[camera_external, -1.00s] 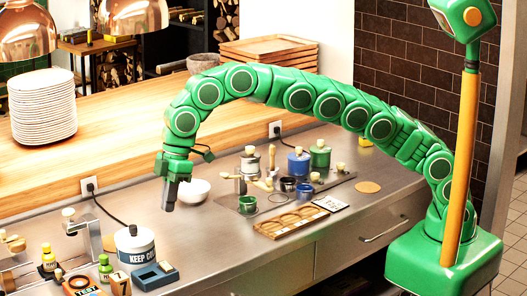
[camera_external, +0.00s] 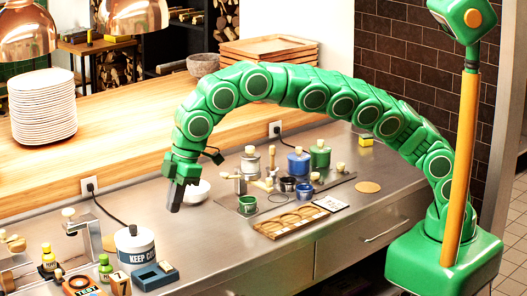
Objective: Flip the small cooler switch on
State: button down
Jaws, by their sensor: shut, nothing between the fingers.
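The small cooler (camera_external: 135,245) is a round white tub with a dark band reading "KEEP CO…" and a black cord from its top to a wall outlet. It stands at the front left of the steel counter. Its switch is too small to make out. My gripper (camera_external: 174,208) points down over the counter, to the right of and behind the cooler, apart from it. The fingers are dark and shut with nothing between them. A white bowl (camera_external: 197,191) sits just behind and right of the fingers.
Cups, jars and a wooden palette (camera_external: 290,221) fill the counter's right. The steel between cooler and palette is clear. A plate stack (camera_external: 43,107) stands on the wooden ledge.

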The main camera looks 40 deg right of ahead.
send_near(164, 264)
jog(key=x, duration=0.5)
jog(key=shift+a, duration=0.35)
jog(key=shift+f, duration=0.55)
jog(key=shift+w, duration=0.1)
jog(key=shift+w+f+g, duration=0.4)
jog(key=shift+f+g, duration=0.05)
jog(key=shift+g, duration=0.45)
jog(key=shift+s, duration=0.15)
